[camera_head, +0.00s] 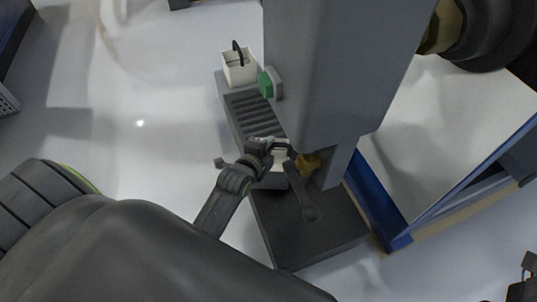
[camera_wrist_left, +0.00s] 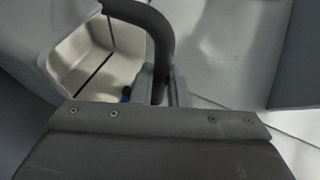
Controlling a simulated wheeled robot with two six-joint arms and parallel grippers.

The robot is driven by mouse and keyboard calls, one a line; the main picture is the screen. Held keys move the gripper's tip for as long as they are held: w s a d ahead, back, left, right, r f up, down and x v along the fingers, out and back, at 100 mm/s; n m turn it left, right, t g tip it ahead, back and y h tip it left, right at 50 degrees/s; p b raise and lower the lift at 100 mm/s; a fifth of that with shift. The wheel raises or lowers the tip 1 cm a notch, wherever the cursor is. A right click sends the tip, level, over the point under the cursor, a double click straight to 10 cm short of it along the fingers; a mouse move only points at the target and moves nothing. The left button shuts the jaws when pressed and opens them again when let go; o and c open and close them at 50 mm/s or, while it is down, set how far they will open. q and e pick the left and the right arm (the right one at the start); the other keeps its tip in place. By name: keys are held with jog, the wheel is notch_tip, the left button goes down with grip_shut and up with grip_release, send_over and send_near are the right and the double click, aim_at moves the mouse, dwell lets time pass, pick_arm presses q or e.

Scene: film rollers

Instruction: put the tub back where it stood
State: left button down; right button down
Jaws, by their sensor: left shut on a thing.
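My left gripper (camera_head: 266,150) is shut on a dark curved handle (camera_wrist_left: 160,38), which rises between its jaws in the left wrist view. Beside the handle in that view is an open tub with a cream inside (camera_wrist_left: 98,62) and a grey outer wall. In the head view a pale-topped tub (camera_head: 281,157) shows just beside the jaws, partly hidden by the gripper. It is over the machine's base, and I cannot tell whether it touches it. A dark part at the lower right edge (camera_head: 526,272) may be my right gripper; its jaws are not clear.
A white box with a dark handle (camera_head: 239,68) stands at the far end of the ribbed bed (camera_head: 250,112). A grey column (camera_head: 335,75) rises close to the left gripper. A dark lever (camera_head: 304,197) and brass knob (camera_head: 307,163) are near. The dark base plate (camera_head: 325,238) is bare in front.

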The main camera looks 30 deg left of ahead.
pick_arm(q)
notch_tip(320, 180, down, 3)
jog(key=shift+r+b, duration=0.2)
jog(key=shift+b, duration=0.35)
jog(key=shift+f, duration=0.1)
jog(key=c, duration=1.8)
grip_release()
jog(key=shift+f, duration=0.1)
jog(key=o, duration=0.4)
